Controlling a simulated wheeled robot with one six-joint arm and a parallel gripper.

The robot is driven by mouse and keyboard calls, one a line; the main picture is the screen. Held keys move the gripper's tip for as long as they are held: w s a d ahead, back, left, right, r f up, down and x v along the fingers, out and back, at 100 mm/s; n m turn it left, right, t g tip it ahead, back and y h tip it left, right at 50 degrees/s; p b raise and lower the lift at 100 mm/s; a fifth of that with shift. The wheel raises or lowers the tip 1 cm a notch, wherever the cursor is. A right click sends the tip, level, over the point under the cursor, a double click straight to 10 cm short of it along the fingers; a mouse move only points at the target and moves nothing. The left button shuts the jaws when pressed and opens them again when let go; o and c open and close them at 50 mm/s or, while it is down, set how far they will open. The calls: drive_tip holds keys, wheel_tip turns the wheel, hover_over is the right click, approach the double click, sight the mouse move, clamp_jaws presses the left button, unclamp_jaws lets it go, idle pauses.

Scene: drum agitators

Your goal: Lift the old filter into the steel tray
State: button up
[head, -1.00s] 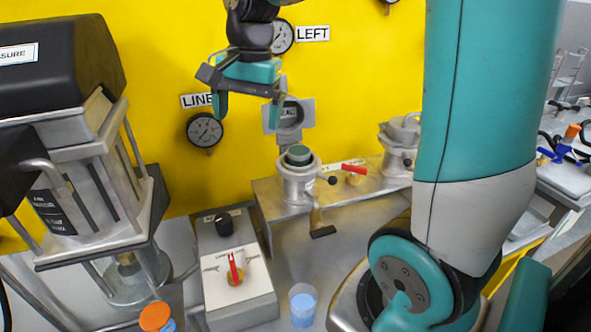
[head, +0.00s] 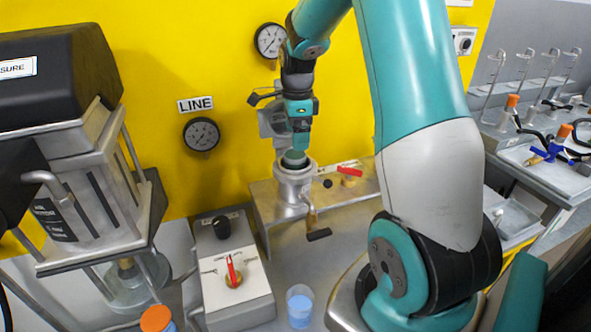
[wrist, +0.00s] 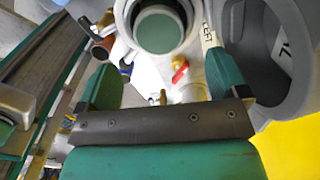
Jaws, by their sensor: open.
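The old filter is a green round plug (head: 294,158) standing in the open mouth of a metal housing (head: 293,185) on the bench. In the wrist view the green filter top (wrist: 158,30) shows inside the housing's pale ring (wrist: 185,10). My gripper (head: 301,138) is seen nearly edge-on just above the filter. In the wrist view my gripper (wrist: 160,65) is open, its two teal fingers wide apart and nothing between them. I cannot tell whether a fingertip touches the filter. A shallow grey metal tray (head: 515,217) lies at the right.
A grey hinged lid (wrist: 258,55) stands open beside the housing. A red-handled valve (head: 349,172) and a black-gripped lever (head: 318,234) are close by. A switch box (head: 235,285) and a cup of blue liquid (head: 300,308) stand in front.

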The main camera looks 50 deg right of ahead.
sight(297, 154)
drive_tip(key=shift+f+p, duration=1.15)
drive_tip(key=shift+f, duration=1.85)
drive_tip(key=c, duration=1.2)
drive_tip(key=shift+c, duration=0.2)
drive_tip(key=shift+r, duration=0.1)
wheel_tip(297, 154, up, 20)
drive_tip(key=b, duration=0.3)
drive_tip(key=shift+b, duration=0.3)
